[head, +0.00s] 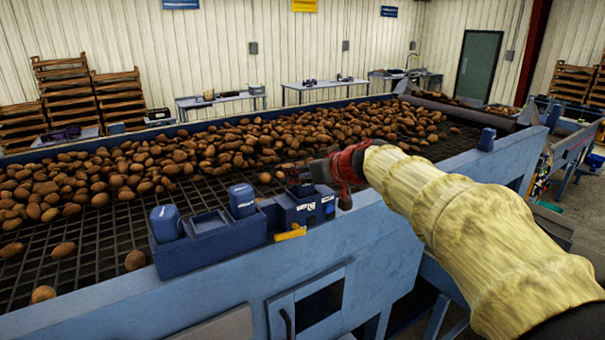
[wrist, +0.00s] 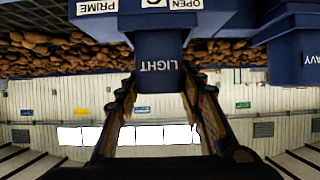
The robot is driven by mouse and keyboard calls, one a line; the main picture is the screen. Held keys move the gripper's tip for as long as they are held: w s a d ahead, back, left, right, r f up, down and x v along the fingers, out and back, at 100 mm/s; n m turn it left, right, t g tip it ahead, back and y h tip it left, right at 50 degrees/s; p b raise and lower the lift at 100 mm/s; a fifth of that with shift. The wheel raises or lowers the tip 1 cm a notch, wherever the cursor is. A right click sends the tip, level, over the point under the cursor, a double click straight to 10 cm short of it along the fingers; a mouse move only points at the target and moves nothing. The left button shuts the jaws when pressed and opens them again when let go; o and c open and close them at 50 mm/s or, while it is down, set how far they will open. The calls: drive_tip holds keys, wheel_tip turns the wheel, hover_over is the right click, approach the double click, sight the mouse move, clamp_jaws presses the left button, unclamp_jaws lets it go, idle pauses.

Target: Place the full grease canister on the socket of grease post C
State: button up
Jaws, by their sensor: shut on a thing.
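My gripper (head: 308,181) is at the rail of the grader, right over the blue post box (head: 305,210). In the wrist view, which is upside down, my gripper (wrist: 158,88) is shut on a dark blue canister (wrist: 158,66) marked LIGHT. The canister's far end meets the post box (wrist: 122,10), which bears a C and the words PRIME and OPEN. I cannot tell whether it is fully seated in the socket. The canister is mostly hidden by the gripper in the head view. How full it is does not show.
A blue rack (head: 210,245) beside the post holds two blue canisters (head: 165,223) (head: 242,200). A canister marked with a partly cut-off word, ending AVY, is close in the wrist view (wrist: 296,55). A yellow handle (head: 290,234) is on the front. Potatoes (head: 200,155) cover the grating behind.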

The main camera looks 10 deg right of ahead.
drive_tip(key=o, duration=1.3)
drive_tip(key=shift+o, duration=0.2)
drive_tip(key=shift+r, duration=0.1)
drive_tip(key=shift+s+d+r, duration=0.1)
drive_tip(key=shift+s+r, duration=0.1)
drive_tip(key=shift+s, duration=0.05)
drive_tip(key=b+v, duration=0.1)
drive_tip(key=v, duration=1)
drive_tip(key=shift+s+b, duration=0.2)
drive_tip(key=shift+b, duration=0.2)
